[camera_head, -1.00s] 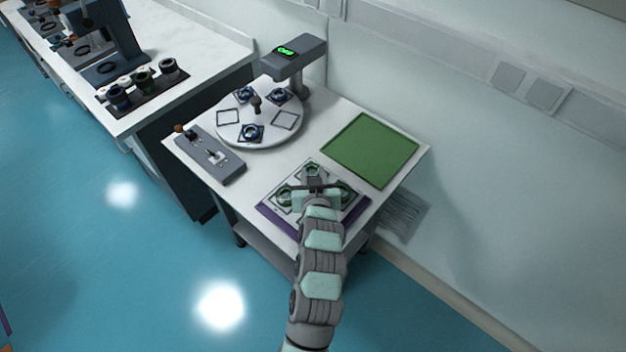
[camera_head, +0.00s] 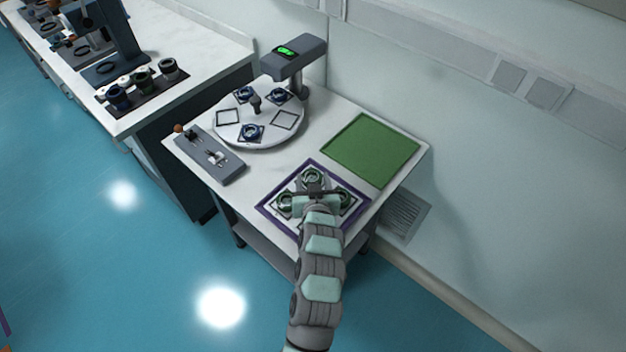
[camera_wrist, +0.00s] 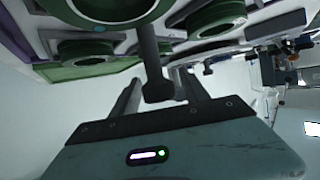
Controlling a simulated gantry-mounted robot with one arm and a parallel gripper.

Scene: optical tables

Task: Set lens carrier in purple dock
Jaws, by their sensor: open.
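The lens carrier (camera_head: 296,192) is a pale plate with several green-ringed lens mounts. In the head view it lies inside the purple border of the dock (camera_head: 342,181) at the front of the table, and the border shows around its visible sides. My gripper (camera_head: 315,194) is over the middle of the carrier and hides part of it. In the wrist view my gripper (camera_wrist: 160,84) is open, its two fingers apart with a dark post (camera_wrist: 152,62) of the carrier between them. Green lens rings (camera_wrist: 205,18) are close by. Whether a finger touches the post I cannot tell.
A green mat (camera_head: 370,149) lies empty behind right. A round white turntable (camera_head: 268,128) with blue-ringed mounts stands behind left, under a grey post with a green display (camera_head: 287,50). A grey lever box (camera_head: 209,157) is at the left edge. The wall is behind.

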